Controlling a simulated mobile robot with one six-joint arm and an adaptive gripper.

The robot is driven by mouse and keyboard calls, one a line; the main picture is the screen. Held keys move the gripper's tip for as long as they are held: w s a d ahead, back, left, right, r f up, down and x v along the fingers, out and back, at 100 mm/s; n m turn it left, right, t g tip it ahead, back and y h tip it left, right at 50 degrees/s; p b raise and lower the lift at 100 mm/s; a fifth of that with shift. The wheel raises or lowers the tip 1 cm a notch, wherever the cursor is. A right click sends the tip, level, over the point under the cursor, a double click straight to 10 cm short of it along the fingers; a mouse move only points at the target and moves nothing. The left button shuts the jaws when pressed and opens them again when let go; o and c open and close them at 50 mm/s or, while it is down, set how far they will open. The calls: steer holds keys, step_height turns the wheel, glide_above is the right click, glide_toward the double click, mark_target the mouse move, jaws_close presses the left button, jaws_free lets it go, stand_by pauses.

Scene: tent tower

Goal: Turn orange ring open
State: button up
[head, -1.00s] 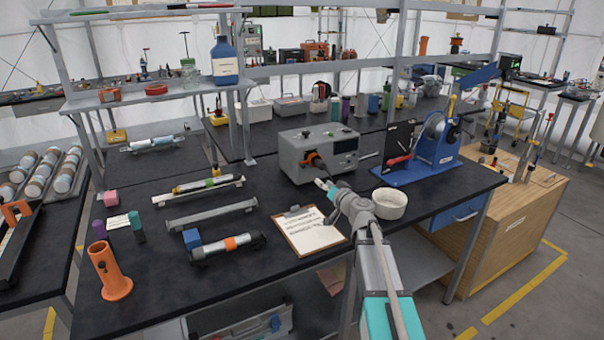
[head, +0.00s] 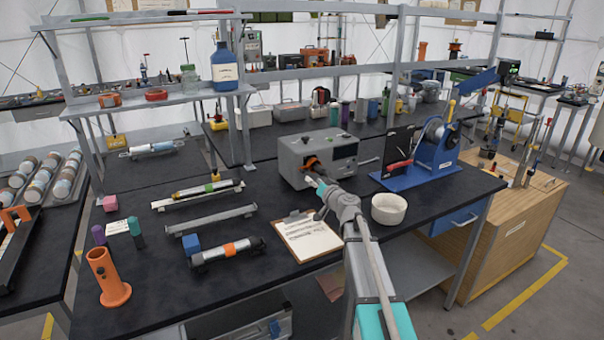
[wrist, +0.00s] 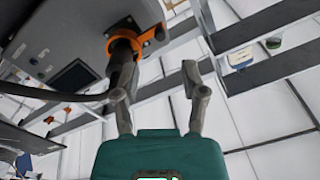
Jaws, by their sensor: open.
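The orange ring (head: 311,163) sits on the front of a grey instrument box (head: 292,167). In the wrist view the ring (wrist: 116,42) is around the base of a black plug (wrist: 122,56), with a dark-tipped orange tab (wrist: 154,37) sticking out to the right. My gripper (head: 316,180) is in front of the box, just below the ring. In the wrist view my gripper (wrist: 158,74) is open, its fingers apart with nothing between them. The left finger overlaps the plug's lower end; I cannot tell whether they touch. The tab lies beyond the gap between the fingers.
A black cable (wrist: 55,95) runs left from the plug. A blue stand (head: 436,152) is to the right. The bench front edge is under my arm.

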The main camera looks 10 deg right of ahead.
mark_target(303, 172)
steer(key=x, duration=0.8)
